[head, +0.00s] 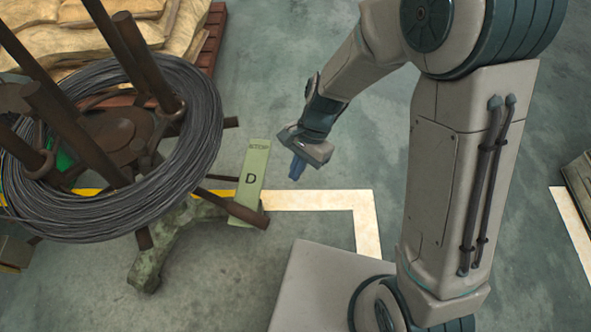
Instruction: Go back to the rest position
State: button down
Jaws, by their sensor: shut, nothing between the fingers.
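My gripper (296,171) is at the end of my bent arm, near the middle of the head view. Its fingers are blue, point down and are shut with nothing between them. It hangs over open floor, to the right of a green plate (250,180) marked "STOP" and "D" and apart from it in the picture. My upper arm and column fill the right side of the view.
A coil of dark wire (196,150) sits on a rusty stand with upright posts (130,50) at left; bars and a green foot (165,240) stick out. Filled sacks (110,35) lie behind. A yellow-white floor line (310,200) runs past. Bare floor lies behind my gripper.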

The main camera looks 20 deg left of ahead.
dwell(0.3)
jog(key=w+d+r+n+t+p, duration=0.15)
jog(key=d+r+p, duration=0.45)
jog(key=r, duration=0.6)
jog(key=w+d+r+n+t+p, duration=0.1)
jog(key=d+r+t+p, duration=0.1)
jog(key=d+r+p, duration=0.7)
jog(key=s+d+r+n+t+h+p, duration=0.1)
jog(key=d+r+p, duration=0.3)
jog(key=r, duration=0.6)
jog(key=s+d+r+n+t+h+p, duration=0.1)
jog(key=s+d+r+t+p, duration=0.1)
jog(key=d+r, duration=0.4)
notch_tip(320, 180, up, 4)
jog(key=shift+s+d+f+p, duration=0.1)
jog(key=shift+s+d+p, duration=0.25)
jog(key=shift+s+p, duration=0.55)
